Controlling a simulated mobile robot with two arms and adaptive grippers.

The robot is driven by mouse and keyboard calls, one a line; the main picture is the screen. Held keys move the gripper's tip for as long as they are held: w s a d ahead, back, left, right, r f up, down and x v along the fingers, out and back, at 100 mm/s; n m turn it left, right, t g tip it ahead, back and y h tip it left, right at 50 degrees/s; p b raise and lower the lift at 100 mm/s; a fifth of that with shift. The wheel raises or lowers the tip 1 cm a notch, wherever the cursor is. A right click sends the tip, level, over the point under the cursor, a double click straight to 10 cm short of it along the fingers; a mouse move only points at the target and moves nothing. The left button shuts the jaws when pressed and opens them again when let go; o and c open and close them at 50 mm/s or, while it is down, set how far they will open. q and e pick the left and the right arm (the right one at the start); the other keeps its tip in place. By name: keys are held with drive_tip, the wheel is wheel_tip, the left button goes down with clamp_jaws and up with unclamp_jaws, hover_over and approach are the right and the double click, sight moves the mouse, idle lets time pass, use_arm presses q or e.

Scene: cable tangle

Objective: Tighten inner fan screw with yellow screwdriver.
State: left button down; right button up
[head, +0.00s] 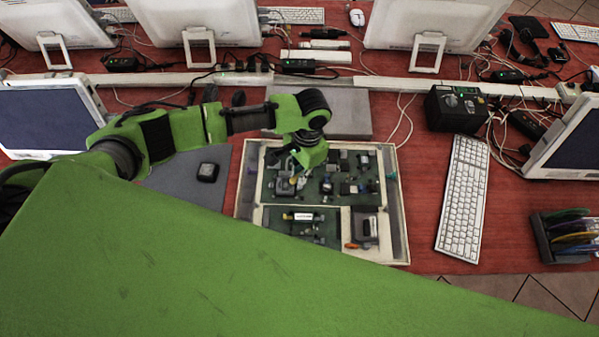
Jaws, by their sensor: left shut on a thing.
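An open case (398,213) with pale walls and dark green boards inside lies at the middle of the table. My left arm comes in from the left, bends over the case and points down into it. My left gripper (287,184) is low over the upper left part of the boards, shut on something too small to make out. The inner fan screw cannot be picked out, and no yellow screwdriver shows clearly. A small orange piece (351,245) lies in the case's lower right part, beside a dark and grey part (370,228). My right gripper is not in view.
A white keyboard (463,195) and a black box (456,107) are right of the case. A rack of coloured discs (570,236) stands at the right edge. Monitors and cables line the back. My green body hides the table's front.

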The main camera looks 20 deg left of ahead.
use_arm(q)
drive_tip(key=shift+m, duration=1)
drive_tip(key=m+p, duration=0.1)
drive_tip(key=m, duration=0.1)
drive_tip(key=shift+r+m, duration=0.1)
drive_tip(key=shift+m, duration=0.2)
drive_tip(key=m+p, duration=0.1)
drive_tip(key=m, duration=0.2)
drive_tip(key=shift+t+y, duration=0.3)
drive_tip(key=shift+t, duration=0.1)
drive_tip(key=shift+r+p, duration=2.45)
drive_tip(key=shift+p, duration=0.3)
drive_tip(key=shift+r, duration=0.95)
